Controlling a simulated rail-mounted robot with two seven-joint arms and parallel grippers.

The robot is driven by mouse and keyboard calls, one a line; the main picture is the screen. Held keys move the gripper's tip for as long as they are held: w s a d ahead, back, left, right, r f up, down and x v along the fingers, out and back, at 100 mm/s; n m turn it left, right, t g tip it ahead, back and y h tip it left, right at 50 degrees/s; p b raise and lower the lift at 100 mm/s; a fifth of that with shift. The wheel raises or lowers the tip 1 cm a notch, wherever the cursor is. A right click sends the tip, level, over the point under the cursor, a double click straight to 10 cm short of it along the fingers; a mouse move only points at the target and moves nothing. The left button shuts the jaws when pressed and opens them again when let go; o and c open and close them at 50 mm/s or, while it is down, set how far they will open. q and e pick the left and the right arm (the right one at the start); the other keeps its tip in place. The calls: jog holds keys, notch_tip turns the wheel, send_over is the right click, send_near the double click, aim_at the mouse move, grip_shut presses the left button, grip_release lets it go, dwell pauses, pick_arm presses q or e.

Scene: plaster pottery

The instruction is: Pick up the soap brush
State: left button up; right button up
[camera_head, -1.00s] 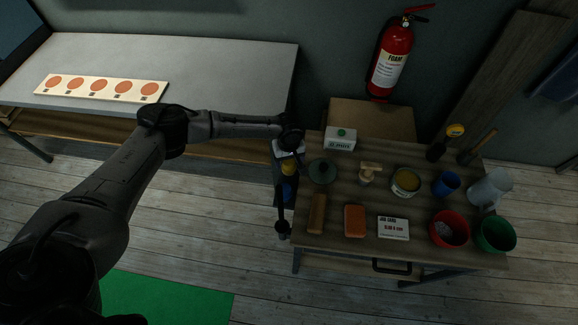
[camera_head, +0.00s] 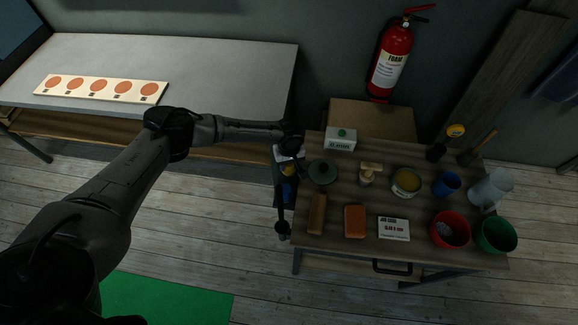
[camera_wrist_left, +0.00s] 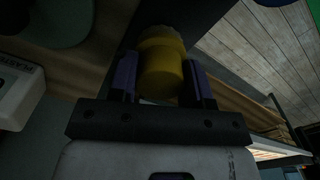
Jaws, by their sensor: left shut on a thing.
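My left gripper (camera_head: 288,160) is past the left edge of the wooden workbench, seen partly from above. In the left wrist view its two fingers (camera_wrist_left: 160,85) are shut on a thick yellow piece with a pale end, which I take for the soap brush (camera_wrist_left: 161,68). The same yellow piece shows small and dark in the head view (camera_head: 288,170). The rest of the brush is hidden by the gripper and by shadow. My right gripper is not in view.
A grey table (camera_head: 220,70) stands at the left. A fire extinguisher (camera_head: 391,62) hangs behind.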

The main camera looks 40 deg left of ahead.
pick_arm(q)
jog(key=shift+c, duration=1.1)
jog(key=shift+r, duration=0.55)
jog(key=r, duration=0.2)
jog(key=d+r, duration=0.1)
jog(key=shift+d+r+p, duration=0.15)
jog(key=shift+r+p, duration=0.2)
jog(key=shift+r, duration=0.05)
jog(key=d+r, duration=0.6)
jog(key=d, duration=0.4)
jog(key=shift+d, duration=0.2)
jog(key=shift+w+r, duration=0.1)
jog(key=o, duration=0.4)
jog(key=shift+c, duration=1.1)
